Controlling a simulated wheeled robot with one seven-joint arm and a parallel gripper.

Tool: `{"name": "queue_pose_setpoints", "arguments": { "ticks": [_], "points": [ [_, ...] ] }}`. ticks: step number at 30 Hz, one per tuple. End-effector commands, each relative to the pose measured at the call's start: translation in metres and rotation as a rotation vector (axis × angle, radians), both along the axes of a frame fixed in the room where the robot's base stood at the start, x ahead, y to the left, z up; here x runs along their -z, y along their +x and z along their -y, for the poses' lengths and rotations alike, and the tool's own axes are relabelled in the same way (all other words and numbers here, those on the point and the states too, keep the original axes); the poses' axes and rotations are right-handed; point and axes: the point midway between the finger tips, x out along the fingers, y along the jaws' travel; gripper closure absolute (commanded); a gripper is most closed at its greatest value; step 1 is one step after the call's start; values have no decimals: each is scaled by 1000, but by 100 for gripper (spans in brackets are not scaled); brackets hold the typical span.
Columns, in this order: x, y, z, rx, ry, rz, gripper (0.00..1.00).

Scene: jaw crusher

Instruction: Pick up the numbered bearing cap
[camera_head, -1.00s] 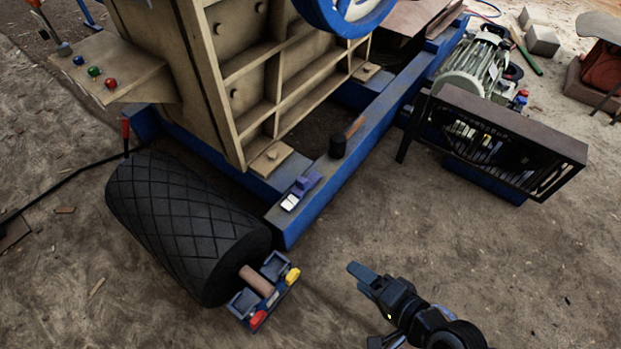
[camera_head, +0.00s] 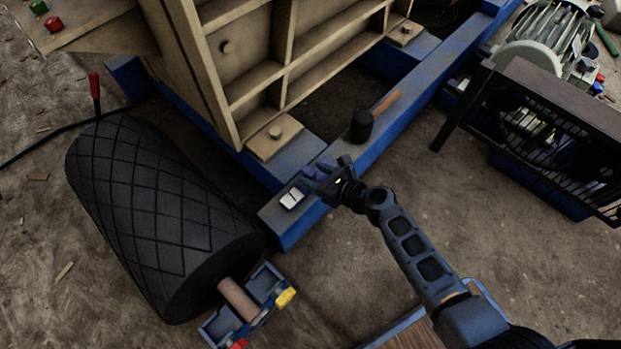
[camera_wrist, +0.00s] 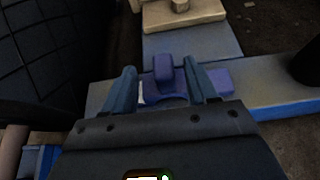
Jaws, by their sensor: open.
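The bearing cap (camera_head: 313,172) is a small purple-blue piece lying on the end of the blue frame beam (camera_head: 290,228). A white plate, its number not readable, shows beside my gripper in the head view. My gripper (camera_head: 330,178) is over the cap and partly hides it. In the wrist view, the cap's raised block (camera_wrist: 164,69) stands between the two spread fingers of my gripper (camera_wrist: 160,82). The fingers are open, one on each side of the block. I cannot tell whether either touches it.
A black ribbed roller (camera_head: 150,215) with an open bearing housing (camera_head: 265,283) lies to the left. A guard (camera_head: 545,135) and motor (camera_head: 550,40) are at right. The tan crusher body (camera_head: 250,70) rises behind.

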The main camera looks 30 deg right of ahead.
Motion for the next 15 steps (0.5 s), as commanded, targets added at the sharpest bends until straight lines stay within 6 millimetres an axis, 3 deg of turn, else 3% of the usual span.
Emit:
{"name": "queue_pose_setpoints", "arguments": {
  "ticks": [15],
  "points": [
    [32,45,-9,-2,-3,1,43]
  ]
}}
